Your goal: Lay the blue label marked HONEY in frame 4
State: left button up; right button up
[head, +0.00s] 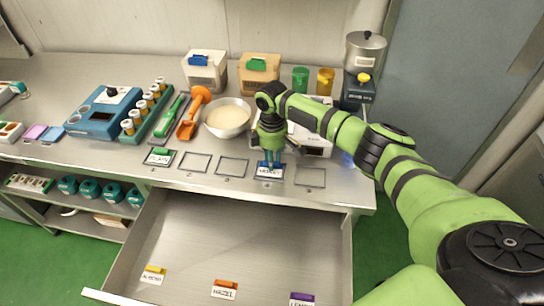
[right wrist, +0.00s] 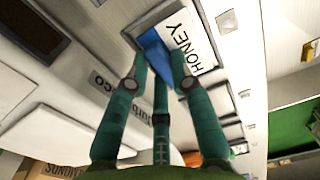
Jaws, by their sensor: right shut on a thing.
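The HONEY label (head: 268,170), white with a blue tab, is at the fourth frame (head: 257,178) in the row on the counter. In the right wrist view the label (right wrist: 186,42) lies within the frame's dark border, or just above it; I cannot tell whether it touches the bottom. My right gripper (head: 270,161) points down over this frame, and its teal fingers (right wrist: 160,75) are shut on the label's blue tab. The fingers hide part of the tab. My left gripper is not in view.
A label with a green tab (head: 160,156) lies in the first frame. The second (head: 195,162), third (head: 232,167) and fifth (head: 310,177) frames are empty. An open drawer (head: 205,235) below holds three labels. A bowl (head: 227,118) and scale (head: 315,140) stand behind.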

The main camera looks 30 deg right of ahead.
jog(key=shift+f, duration=0.2)
dwell(0.6)
jog(key=o, duration=0.9)
jog(key=shift+o, duration=0.5)
jog(key=o, duration=0.5)
jog(key=shift+r, duration=0.1)
jog(key=shift+r+p, duration=3.45)
jog(key=shift+p, duration=0.4)
